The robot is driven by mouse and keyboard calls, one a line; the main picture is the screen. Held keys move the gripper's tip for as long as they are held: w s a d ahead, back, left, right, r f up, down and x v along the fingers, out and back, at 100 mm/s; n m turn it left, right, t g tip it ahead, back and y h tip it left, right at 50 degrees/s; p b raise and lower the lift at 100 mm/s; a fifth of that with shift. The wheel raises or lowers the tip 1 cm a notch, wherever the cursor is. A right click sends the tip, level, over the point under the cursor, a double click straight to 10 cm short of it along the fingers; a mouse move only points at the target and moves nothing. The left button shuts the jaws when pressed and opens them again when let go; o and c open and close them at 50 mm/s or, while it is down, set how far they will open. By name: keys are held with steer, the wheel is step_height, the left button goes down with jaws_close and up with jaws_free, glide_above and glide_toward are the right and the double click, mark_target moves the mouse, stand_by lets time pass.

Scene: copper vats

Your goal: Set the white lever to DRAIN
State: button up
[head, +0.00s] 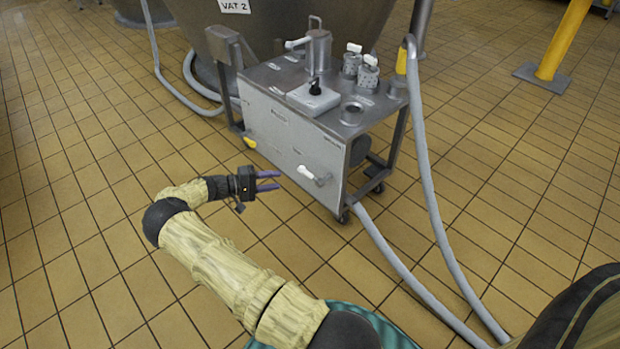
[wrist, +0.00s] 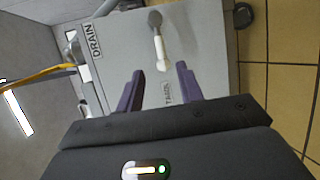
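The white lever (head: 305,172) is on the front panel of the steel cart (head: 285,138). In the wrist view the lever (wrist: 161,50) runs from its grey pivot at the top down toward the gap between my fingers. A DRAIN label (wrist: 95,40) is to its left. A second label (wrist: 167,93), apparently TANK, lies below its white tip. My gripper (head: 268,181) is open, with purple fingers pointing at the panel. In the wrist view the gripper (wrist: 160,70) has one finger on each side of the lever's line, with no visible contact.
A grey hose (head: 428,165) arches beside the cart's right side, and another hose runs along the floor. Canisters and a white box with a black knob (head: 314,97) are on the cart top. VAT 2 (head: 290,22) stands behind. The tiled floor left of my arm is clear.

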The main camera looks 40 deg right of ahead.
mark_target(310, 174)
steer(key=b+x, duration=0.5)
steer(key=x, duration=0.8)
jaws_close()
